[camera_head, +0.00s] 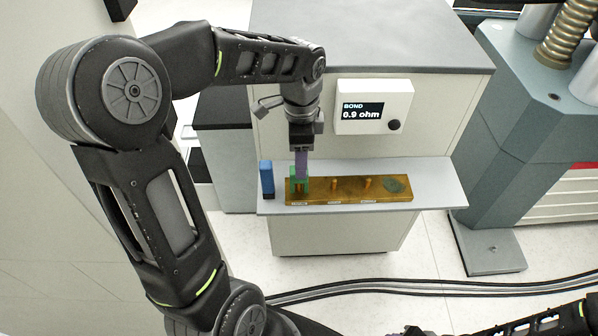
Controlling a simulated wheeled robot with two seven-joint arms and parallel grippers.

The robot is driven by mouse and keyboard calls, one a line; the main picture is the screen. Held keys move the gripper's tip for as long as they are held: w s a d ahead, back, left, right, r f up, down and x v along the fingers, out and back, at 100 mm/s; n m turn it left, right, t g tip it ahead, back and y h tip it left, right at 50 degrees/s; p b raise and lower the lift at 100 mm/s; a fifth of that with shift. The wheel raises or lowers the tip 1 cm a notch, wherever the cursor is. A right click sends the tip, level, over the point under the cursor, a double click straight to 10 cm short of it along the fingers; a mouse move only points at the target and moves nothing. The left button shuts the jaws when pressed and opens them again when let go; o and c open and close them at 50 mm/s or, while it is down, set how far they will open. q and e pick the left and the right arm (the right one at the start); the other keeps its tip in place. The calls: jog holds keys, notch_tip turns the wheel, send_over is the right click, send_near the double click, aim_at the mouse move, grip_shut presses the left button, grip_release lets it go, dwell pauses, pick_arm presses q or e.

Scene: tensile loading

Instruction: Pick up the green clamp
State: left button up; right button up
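The green clamp (299,185) stands at the left end of a brown, copper-coloured bar on the grey shelf. My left gripper (301,174) points down from above, its purple-tinted fingers reaching the top of the clamp. The fingers overlap the clamp in this view, so I cannot tell whether they are closed on it. My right gripper is out of view; only part of my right arm shows at the lower right.
The bar (348,190) carries small orange posts and a dark patch at its right end. A blue block (267,179) stands close left of the clamp. A white meter (374,106) reading 0.9 ohm is on the cabinet behind. Black cables (400,288) cross the floor.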

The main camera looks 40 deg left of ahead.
pick_arm(q)
jog(key=shift+f, duration=1.3)
notch_tip(320, 180, down, 5)
jog(key=shift+s+a+f, duration=0.1)
jog(key=shift+s+a, duration=0.05)
grip_shut()
dwell(0.6)
